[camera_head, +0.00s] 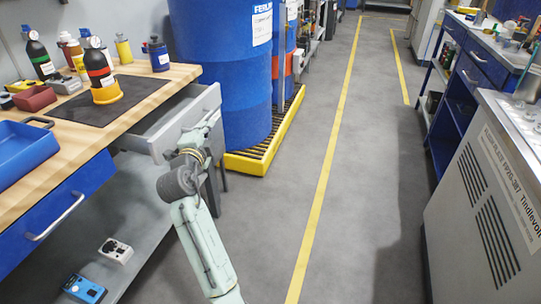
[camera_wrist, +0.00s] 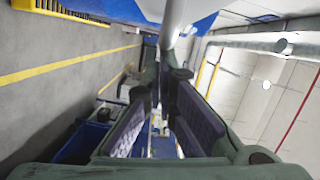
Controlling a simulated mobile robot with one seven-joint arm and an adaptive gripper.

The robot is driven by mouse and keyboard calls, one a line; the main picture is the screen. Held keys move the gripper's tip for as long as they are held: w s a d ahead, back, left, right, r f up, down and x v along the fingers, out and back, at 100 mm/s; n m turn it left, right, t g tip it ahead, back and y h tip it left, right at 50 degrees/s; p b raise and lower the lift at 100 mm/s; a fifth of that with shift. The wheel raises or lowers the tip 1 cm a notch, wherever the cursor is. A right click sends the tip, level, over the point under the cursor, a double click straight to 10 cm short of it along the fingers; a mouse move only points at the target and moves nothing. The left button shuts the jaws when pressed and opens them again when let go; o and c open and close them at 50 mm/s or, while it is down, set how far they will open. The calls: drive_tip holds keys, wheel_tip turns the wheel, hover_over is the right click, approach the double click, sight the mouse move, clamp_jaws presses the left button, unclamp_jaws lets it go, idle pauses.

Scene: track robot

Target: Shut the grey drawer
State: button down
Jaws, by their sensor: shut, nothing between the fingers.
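The grey drawer (camera_head: 152,143) sticks out open from under the wooden workbench top at the left in the head view. Its front faces the aisle. My gripper (camera_head: 211,119) is at the drawer's front, near its far end. It is shut with nothing held. In the wrist view my gripper's fingers (camera_wrist: 163,72) come together near the middle, with purple inner pads. A grey rounded piece shows just above the fingertips there; I cannot tell whether it is the drawer's handle or whether they touch. My arm hides part of the drawer front.
A blue drum (camera_head: 225,75) stands on a yellow spill pallet (camera_head: 247,165) just beyond the drawer. Bottles and a blue tray (camera_head: 22,150) are on the workbench (camera_head: 78,148). A blue closed drawer (camera_head: 62,205) is nearer. The aisle floor (camera_head: 350,200) is clear.

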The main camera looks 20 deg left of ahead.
drive_tip(key=a+b, duration=0.4)
drive_tip(key=a, duration=0.6)
drive_tip(key=shift+w, duration=0.2)
drive_tip(key=shift+a, duration=0.1)
